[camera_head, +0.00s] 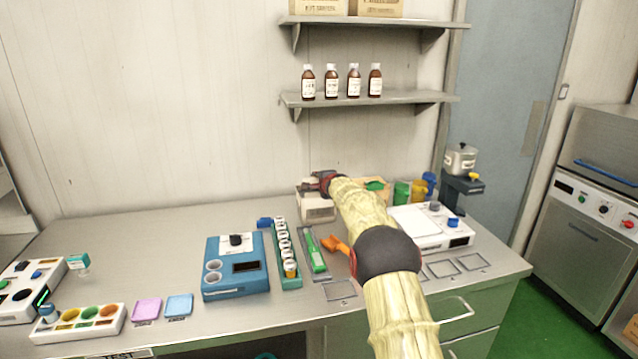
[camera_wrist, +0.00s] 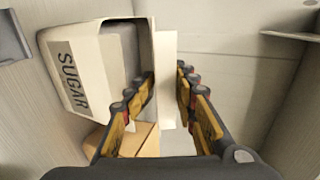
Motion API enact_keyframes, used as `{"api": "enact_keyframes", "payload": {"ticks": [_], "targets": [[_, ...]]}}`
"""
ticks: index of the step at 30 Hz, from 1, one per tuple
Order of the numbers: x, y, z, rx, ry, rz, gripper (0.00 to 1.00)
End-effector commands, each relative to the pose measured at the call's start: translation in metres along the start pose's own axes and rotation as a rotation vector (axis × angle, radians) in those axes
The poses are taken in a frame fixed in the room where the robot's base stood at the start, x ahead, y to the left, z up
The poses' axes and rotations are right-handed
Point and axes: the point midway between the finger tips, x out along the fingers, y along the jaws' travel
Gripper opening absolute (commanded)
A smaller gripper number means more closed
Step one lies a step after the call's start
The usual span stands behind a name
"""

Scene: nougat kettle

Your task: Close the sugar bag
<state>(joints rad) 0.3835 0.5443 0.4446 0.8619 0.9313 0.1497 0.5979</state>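The sugar bag (camera_wrist: 85,72) is a cream paper bag with "SUGAR" printed on it, at the left of the wrist view. A pale upright flap or panel (camera_wrist: 166,50) is beside it. In the head view the bag (camera_head: 318,212) stands at the back of the counter, partly hidden by my arm. My gripper (camera_wrist: 167,86) has its two fingers apart, one on each side of the pale panel. I cannot tell whether either finger touches it. In the head view my gripper (camera_head: 324,181) is at the top of the bag.
A cardboard box (camera_wrist: 140,140) is close to the bag. Green, yellow and blue cups (camera_head: 415,191) and a white scale (camera_head: 432,228) stand to the right. A blue device (camera_head: 235,267) and a green rack (camera_head: 287,255) are in front. A wall shelf (camera_head: 370,98) with bottles is above.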

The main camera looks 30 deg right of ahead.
Motion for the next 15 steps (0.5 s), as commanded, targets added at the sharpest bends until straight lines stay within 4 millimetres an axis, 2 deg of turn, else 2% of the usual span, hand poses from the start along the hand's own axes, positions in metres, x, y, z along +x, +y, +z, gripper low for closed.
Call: {"api": "enact_keyframes", "payload": {"ticks": [5, 15], "targets": [[-0.002, 0.005, 0.001, 0.0, -0.002, 0.007, 0.31], [-0.028, 0.003, 0.001, 0.001, -0.001, 0.004, 0.31]]}}
